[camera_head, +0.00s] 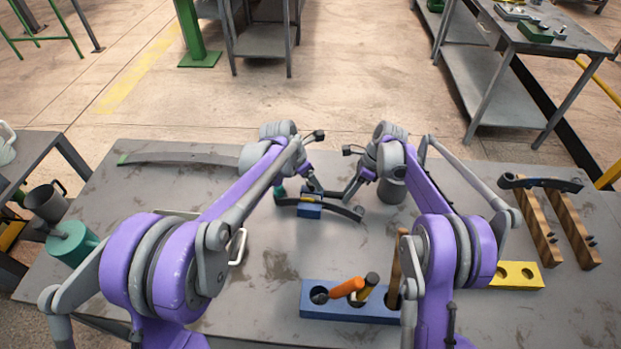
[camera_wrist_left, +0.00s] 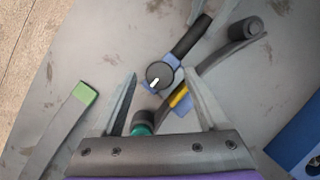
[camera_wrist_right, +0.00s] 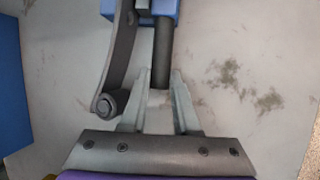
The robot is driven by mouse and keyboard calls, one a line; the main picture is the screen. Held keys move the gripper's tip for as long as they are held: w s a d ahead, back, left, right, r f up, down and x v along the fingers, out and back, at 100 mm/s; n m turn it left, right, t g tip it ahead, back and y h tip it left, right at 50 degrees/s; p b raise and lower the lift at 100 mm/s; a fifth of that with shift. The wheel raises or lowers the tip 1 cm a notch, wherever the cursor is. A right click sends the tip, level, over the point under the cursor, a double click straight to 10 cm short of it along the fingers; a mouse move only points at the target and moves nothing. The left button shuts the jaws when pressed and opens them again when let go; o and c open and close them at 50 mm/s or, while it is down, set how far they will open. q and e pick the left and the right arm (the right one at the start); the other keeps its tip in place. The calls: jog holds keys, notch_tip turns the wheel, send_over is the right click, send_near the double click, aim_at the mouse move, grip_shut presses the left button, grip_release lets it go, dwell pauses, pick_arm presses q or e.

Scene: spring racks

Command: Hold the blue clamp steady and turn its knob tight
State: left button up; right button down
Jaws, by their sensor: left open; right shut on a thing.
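The blue clamp (camera_head: 309,211) sits mid-table around a dark curved leaf spring (camera_head: 345,210) with a yellow band. A dark round knob (camera_wrist_left: 159,75) with a white mark shows in the left wrist view. A dark bar handle (camera_wrist_right: 161,55) extends from the clamp. My right gripper (camera_head: 349,191) is shut on this bar; its fingertips (camera_wrist_right: 162,78) are at the bar's near end in the right wrist view. My left gripper (camera_head: 315,188) is open, its fingertips (camera_wrist_left: 161,76) on either side of the knob; contact cannot be told. The knob is hard to make out in the head view.
A blue block (camera_head: 345,312) with tools stands at the front. Wooden bars (camera_head: 540,228) and a yellow holed block (camera_head: 526,276) lie right. A grey cylinder (camera_head: 391,191) stands behind my right arm. A long flat leaf (camera_head: 185,158) lies back left. Mugs (camera_head: 76,244) stand left.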

pick_arm(q)
jog(key=shift+w+d+f, duration=0.1)
jog(key=shift+f, duration=0.25)
grip_shut()
